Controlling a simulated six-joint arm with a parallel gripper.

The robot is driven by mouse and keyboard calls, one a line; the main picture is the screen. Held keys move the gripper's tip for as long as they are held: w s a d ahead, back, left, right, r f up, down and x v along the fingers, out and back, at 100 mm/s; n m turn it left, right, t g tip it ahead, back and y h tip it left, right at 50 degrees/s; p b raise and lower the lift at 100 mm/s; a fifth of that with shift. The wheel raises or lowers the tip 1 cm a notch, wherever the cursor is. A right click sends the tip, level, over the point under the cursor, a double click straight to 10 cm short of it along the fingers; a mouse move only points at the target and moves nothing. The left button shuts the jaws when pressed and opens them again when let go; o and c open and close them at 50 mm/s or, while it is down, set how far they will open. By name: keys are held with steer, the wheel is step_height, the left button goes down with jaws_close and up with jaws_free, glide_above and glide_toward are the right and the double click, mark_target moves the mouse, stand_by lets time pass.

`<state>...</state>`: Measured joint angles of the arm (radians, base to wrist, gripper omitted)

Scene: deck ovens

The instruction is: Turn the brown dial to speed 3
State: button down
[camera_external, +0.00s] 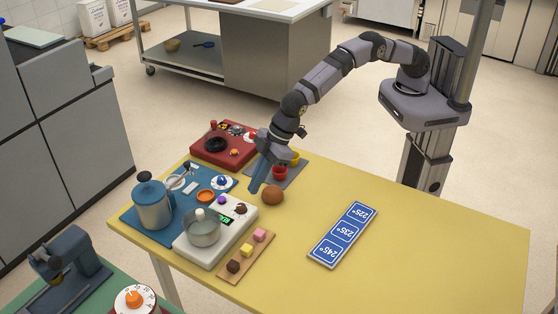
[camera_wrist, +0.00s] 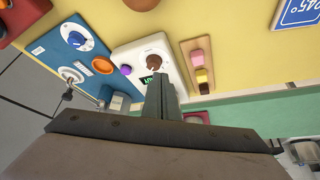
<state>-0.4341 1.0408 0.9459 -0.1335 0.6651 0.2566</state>
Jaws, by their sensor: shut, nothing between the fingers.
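The brown dial (camera_external: 241,209) sits on the white appliance (camera_external: 215,249), beside a small green display and a purple knob (camera_external: 222,199). In the wrist view the brown dial (camera_wrist: 157,57) shows just beyond my fingertips, with a pale mark near its edge; I cannot read its setting. My gripper (camera_external: 253,189) is shut and empty, pointing down above the table, close to the dial and apart from it. It also shows in the wrist view (camera_wrist: 161,84), where its fingers hide part of the appliance. A pot with a glass lid (camera_external: 202,228) stands on the appliance.
A brown ball (camera_external: 273,195) lies right of the dial. A wooden strip with colored blocks (camera_external: 247,256) lies in front. The right of the yellow table holds a blue temperature sign (camera_external: 343,234).

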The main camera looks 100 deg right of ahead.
mark_target(241, 208)
steer(key=p, duration=0.2)
steer(key=d+r+p, duration=0.1)
steer(key=p, duration=0.1)
steer(key=shift+w+d, duration=0.3)
steer(key=shift+f, duration=0.15)
steer(key=shift+f+b, duration=2.1)
steer(key=shift+f, duration=1.3)
steer(key=shift+w+a, duration=0.1)
steer(key=shift+w, duration=0.05)
